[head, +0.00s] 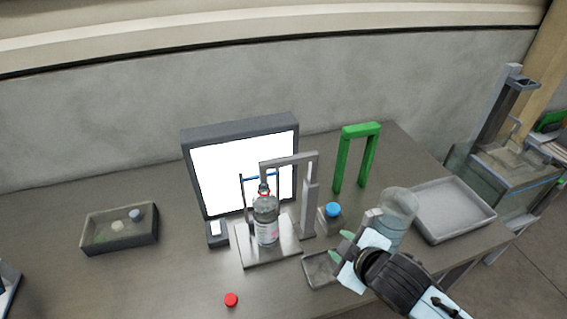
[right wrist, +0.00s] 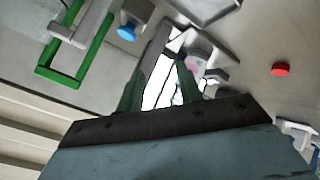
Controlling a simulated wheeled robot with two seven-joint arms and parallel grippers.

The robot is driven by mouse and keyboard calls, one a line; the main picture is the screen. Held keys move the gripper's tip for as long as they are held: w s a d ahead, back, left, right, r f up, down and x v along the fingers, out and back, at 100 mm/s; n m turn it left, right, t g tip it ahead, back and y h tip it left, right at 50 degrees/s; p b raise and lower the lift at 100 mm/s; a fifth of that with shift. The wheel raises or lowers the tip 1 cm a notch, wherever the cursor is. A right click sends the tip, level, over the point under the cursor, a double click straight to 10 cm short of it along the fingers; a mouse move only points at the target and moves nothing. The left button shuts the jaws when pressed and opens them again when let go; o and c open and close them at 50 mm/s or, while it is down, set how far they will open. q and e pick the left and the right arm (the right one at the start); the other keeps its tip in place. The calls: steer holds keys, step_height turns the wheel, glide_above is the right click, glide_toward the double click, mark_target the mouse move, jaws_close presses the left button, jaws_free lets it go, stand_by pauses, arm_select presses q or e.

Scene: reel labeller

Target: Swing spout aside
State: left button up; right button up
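The spout (head: 288,160) is a grey arm on an upright post (head: 310,208). It reaches left over a clear bottle (head: 266,220) with a label, and its tip is at the bottle's top. The bottle stands on a pale base plate (head: 252,252). My right gripper (head: 342,247) is right of and in front of the post, apart from it in the head view. In the right wrist view its two green fingers (right wrist: 160,88) are spread with nothing held between them. The bottle (right wrist: 208,58) shows beyond them.
A blue button (head: 333,209) on a box sits right of the post. A green frame (head: 343,165), a clear jar (head: 397,212) and a grey tray (head: 455,232) stand right. A lit panel (head: 225,172) is behind. A bin (head: 120,241) and red cap (head: 231,299) are left.

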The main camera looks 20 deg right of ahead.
steer(key=w+a+r+n+t+y, duration=0.1)
steer(key=w+r+n+t+y, duration=0.15)
steer(key=w+r+n, duration=0.45)
steer(key=n+t+y, duration=0.2)
steer(key=n+y, duration=0.2)
steer(key=n, duration=0.2)
glide_toward(292, 162)
steer(key=p+x, duration=0.2)
steer(key=x, duration=1.1)
steer(key=shift+s, duration=0.1)
jaws_close()
